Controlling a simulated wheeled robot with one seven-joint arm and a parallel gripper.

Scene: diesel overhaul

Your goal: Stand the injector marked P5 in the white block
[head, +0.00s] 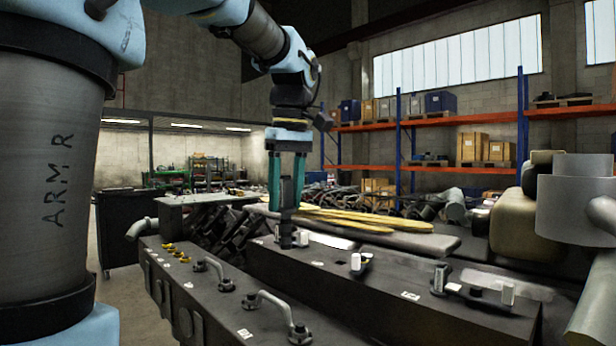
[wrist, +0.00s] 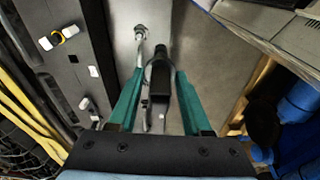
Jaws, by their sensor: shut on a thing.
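My gripper (head: 286,206) hangs upright over the dark engine top in the head view, with two teal fingers. It is shut on a dark, slim injector (head: 286,222), which points down between the fingers. Its lower end shows close above or at the engine top; I cannot tell whether it touches. In the wrist view the gripper (wrist: 159,76) has the dark injector (wrist: 159,84) between its fingers. No P5 mark is readable. I cannot make out a white block for certain; only small white pieces (head: 355,262) show on the engine top.
The long dark engine cover (head: 330,285) has white-ended fittings (head: 438,279) and pale curved handles (head: 275,305). Yellow slings (head: 345,222) lie behind it. Large pale pipes (head: 580,200) stand at the right. Orange shelving (head: 430,120) with boxes is far back.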

